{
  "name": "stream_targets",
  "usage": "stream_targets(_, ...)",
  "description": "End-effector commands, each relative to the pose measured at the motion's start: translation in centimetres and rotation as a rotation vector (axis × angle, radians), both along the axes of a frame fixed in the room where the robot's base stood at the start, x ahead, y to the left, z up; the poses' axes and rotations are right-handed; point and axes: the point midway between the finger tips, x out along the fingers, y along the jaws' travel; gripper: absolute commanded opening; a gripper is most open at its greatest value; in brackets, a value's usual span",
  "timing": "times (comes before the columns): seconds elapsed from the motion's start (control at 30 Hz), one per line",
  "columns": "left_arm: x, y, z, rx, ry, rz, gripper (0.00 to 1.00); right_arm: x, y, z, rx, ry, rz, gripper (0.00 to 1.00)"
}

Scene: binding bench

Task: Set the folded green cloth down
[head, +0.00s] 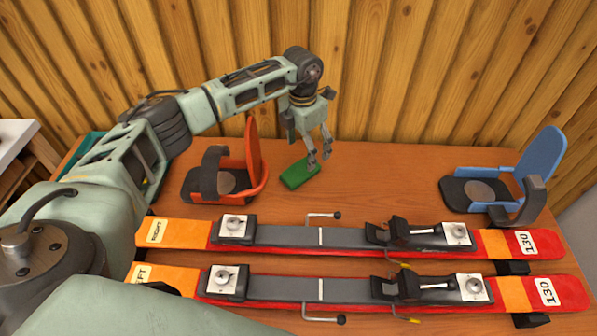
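The folded green cloth (299,174) lies flat on the wooden table, just right of the orange boot shell. My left gripper (320,161) points down at the right end of the cloth. Its fingers are apart and nothing shows between them. One fingertip overlaps the cloth's right end in the view; I cannot tell whether it touches. My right gripper is not in view.
An orange boot shell (256,165) stands left of the cloth, a blue one (540,165) at the far right. Two skis, the right ski (285,236) and left ski (280,288), lie across the front. The table (385,180) is clear right of the gripper.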

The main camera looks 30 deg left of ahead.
Motion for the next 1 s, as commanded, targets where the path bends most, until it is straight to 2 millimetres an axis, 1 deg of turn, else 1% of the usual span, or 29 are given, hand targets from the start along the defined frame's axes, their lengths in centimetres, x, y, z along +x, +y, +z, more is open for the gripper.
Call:
stream_targets(0.03,-0.2,0.5,-0.1,0.021,0.01,0.008,0.75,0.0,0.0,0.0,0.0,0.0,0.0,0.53)
stream_targets(0.1,-0.4,0.9,-0.5,0.037,0.017,0.014,0.75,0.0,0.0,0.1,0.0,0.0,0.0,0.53)
stream_targets(0.37,-0.6,1.0,-3.3,0.039,0.02,0.014,0.75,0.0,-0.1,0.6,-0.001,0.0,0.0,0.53)
stream_targets(0.53,-1.0,0.9,-5.8,0.038,0.021,0.014,0.75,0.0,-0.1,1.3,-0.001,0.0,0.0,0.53)
stream_targets(0.63,-0.9,0.9,-7.2,0.037,0.019,0.014,0.75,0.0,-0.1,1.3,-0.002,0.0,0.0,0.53)
stream_targets(0.73,-0.8,0.9,-7.8,0.038,0.016,0.012,0.75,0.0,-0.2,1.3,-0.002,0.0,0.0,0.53)
stream_targets(0.97,-0.8,0.9,-7.9,0.038,0.014,0.012,0.75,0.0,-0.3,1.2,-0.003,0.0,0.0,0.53)
stream_targets(1.0,-0.8,0.9,-7.9,0.038,0.014,0.012,0.71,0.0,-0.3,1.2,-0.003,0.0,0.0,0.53)
